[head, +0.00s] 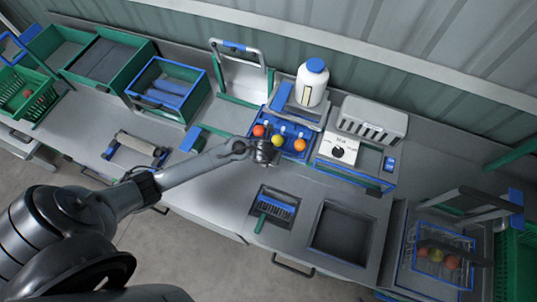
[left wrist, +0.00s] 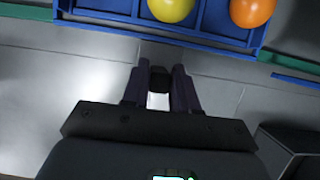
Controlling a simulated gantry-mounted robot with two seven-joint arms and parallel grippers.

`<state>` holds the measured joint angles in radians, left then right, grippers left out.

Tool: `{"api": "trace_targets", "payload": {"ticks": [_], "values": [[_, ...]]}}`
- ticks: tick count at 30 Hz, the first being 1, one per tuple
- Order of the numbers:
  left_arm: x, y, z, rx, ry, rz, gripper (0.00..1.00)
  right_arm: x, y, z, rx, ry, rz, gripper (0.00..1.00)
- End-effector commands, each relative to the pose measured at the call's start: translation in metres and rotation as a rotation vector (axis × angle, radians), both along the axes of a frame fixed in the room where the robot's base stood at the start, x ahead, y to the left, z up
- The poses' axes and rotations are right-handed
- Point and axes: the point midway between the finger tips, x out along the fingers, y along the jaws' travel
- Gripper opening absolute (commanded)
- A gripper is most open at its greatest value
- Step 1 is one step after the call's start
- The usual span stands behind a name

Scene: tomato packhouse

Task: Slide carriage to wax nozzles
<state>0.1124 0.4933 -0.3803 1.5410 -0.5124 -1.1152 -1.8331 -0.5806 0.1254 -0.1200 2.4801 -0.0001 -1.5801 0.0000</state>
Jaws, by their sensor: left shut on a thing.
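The blue carriage (head: 301,152) holds a red, a yellow and an orange tomato in its compartments. Its blue front edge, with the yellow and orange tomatoes behind it, shows at the top of the left wrist view (left wrist: 205,42). My left gripper (head: 266,156) is at the carriage's front side, and its fingers (left wrist: 160,82) are shut on a small dark knob (left wrist: 159,75) just in front of that edge. How the knob joins the carriage is hidden. A white bottle with a blue cap (head: 313,85) stands behind the carriage; I cannot make out nozzles. My right gripper is not in view.
A white slotted unit (head: 372,120) and a dial box (head: 338,150) stand to the right. A brush tray (head: 276,207) and a dark square recess (head: 341,232) lie in front. Green bins (head: 112,82) stand at left.

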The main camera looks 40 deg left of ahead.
Motion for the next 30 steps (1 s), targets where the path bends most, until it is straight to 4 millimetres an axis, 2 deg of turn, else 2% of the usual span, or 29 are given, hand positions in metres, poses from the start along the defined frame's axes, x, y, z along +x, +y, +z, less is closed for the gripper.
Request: {"api": "trace_targets", "payload": {"ticks": [3,6,15,16,19,30], "values": [[0.009,-0.022,0.000,-0.004,-0.002,-0.005,0.00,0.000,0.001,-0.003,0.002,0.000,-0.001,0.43],[0.012,-0.032,0.000,-0.002,-0.001,-0.004,0.00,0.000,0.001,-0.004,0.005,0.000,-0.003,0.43],[0.012,-0.034,0.000,-0.001,-0.001,-0.002,0.00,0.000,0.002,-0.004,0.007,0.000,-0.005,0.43],[0.012,-0.033,0.000,-0.001,-0.001,-0.002,0.33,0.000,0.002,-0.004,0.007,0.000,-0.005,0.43],[0.012,-0.033,0.000,-0.001,-0.001,-0.002,0.48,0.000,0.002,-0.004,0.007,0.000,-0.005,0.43],[0.011,-0.034,0.003,-0.002,0.000,-0.002,0.49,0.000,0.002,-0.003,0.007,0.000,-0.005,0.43]]}}
